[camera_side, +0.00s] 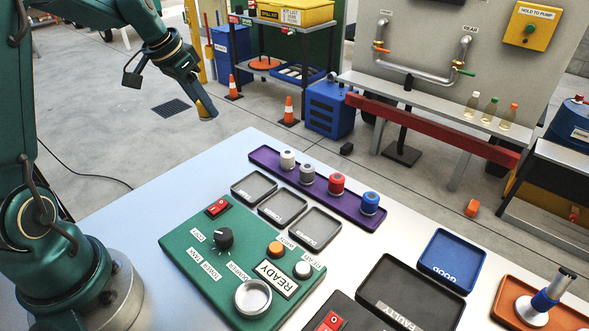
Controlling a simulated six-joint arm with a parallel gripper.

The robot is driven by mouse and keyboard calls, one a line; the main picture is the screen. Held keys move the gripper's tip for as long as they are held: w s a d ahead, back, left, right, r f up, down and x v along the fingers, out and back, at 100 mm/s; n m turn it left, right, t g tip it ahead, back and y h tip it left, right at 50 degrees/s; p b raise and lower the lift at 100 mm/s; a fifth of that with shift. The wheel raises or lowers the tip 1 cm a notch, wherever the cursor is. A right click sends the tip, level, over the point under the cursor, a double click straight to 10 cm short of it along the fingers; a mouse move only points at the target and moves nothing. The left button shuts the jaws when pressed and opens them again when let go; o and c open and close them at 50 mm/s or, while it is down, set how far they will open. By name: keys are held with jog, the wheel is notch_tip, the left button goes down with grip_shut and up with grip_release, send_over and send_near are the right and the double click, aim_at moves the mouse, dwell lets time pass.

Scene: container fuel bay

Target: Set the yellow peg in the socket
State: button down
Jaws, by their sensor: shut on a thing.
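My gripper (198,92) is raised at the upper left, beyond the table's far left edge in the picture. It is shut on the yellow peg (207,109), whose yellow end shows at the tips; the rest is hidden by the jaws. A green panel (185,262) lies on the table, with a round metal cup (253,297) at its front that may be the socket. My gripper is well apart from and above the panel.
A purple rack (264,156) holds white, grey, red and blue pegs. Three small grey trays (254,187) lie before it. A black tray (400,290), a blue tray (452,255) and an orange tray (510,290) are at right. The table's left part is clear.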

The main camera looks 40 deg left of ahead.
jog(key=s+d+f+m+g+h, duration=0.1)
jog(key=s+d+f+m+h, duration=0.15)
jog(key=d+m, duration=0.55)
jog(key=m+g+h, duration=0.2)
jog(key=m+g, duration=0.4)
jog(key=m, duration=0.9)
send_near(252, 310)
jog(key=w+a, duration=0.1)
jog(key=w, duration=0.1)
jog(key=w+a, duration=0.2)
jog(key=w, duration=0.1)
jog(key=shift+w+a+f, duration=0.25)
jog(key=shift+w+f, duration=0.05)
jog(key=shift+f, duration=0.05)
jog(key=s+d+m, duration=0.2)
jog(key=s, duration=0.1)
jog(key=s+d+m+y, duration=0.1)
jog(key=s+d+m, duration=0.1)
jog(key=s+d, duration=0.1)
jog(key=shift+d+g, duration=0.35)
jog(key=shift+g, duration=0.05)
jog(key=shift+s+d+f, duration=0.1)
jog(key=shift+f, duration=2.05)
jog(key=shift+f, duration=0.75)
